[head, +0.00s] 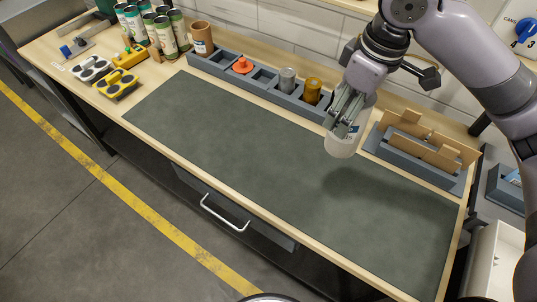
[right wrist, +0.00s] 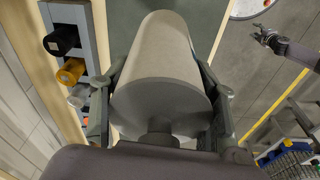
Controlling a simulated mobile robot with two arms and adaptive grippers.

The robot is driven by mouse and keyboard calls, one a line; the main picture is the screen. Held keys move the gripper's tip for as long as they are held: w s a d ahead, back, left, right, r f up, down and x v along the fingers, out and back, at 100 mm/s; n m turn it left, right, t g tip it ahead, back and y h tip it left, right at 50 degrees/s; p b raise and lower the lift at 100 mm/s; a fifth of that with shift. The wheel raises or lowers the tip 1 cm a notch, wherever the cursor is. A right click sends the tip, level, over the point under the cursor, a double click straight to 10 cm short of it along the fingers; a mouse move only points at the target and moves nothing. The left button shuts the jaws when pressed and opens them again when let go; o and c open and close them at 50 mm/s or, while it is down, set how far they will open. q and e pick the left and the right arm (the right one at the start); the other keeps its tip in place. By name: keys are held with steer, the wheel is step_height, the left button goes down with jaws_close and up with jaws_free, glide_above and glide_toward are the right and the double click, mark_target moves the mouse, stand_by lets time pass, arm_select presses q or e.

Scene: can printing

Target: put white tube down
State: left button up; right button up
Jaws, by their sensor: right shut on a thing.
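My right gripper (head: 346,112) is shut around the white tube (head: 342,146) and holds it above the dark green mat (head: 240,150), near the mat's back edge. The tube is tilted slightly. In the right wrist view the tube (right wrist: 160,70) fills the middle, with a finger on each side. My left gripper is out of the head view; a small gripper (right wrist: 266,38) at the upper right of the right wrist view looks like mine, its opening unclear.
A blue-grey rack (head: 227,67) behind the mat holds an orange piece (head: 242,66), a grey cylinder (head: 287,80) and a gold cylinder (head: 312,91). A holder with cardboard pieces (head: 415,145) stands at right. Several cans (head: 165,38) stand at back left. The mat is bare.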

steer(key=r+n, duration=0.1)
steer(key=a+n, duration=0.1)
steer(key=n, duration=0.1)
steer(key=r+n, duration=0.1)
steer(key=shift+w+a+r+y, duration=0.3)
steer(key=shift+w, duration=0.1)
steer(key=shift+a+r+n+g, duration=0.15)
steer(key=shift+a+n+g, duration=0.15)
steer(key=shift+n, duration=0.5)
arm_select(q)
steer(key=shift+w+d+r+p, duration=0.1)
steer(key=shift+w+r+p, duration=0.15)
steer(key=shift+r+p, duration=0.55)
arm_select(e)
step_height(320, 180, down, 20)
steer(key=shift+r, duration=0.15)
steer(key=shift+d, duration=0.1)
steer(key=o, duration=1.2)
arm_select(q)
steer(key=shift+f+b, duration=0.85)
steer(key=shift+f, duration=0.05)
arm_select(e)
steer(key=r, duration=0.4)
steer(key=d+r, duration=0.1)
steer(key=r, duration=0.7)
steer(key=shift+s+d, duration=0.2)
steer(key=shift+d, duration=0.15)
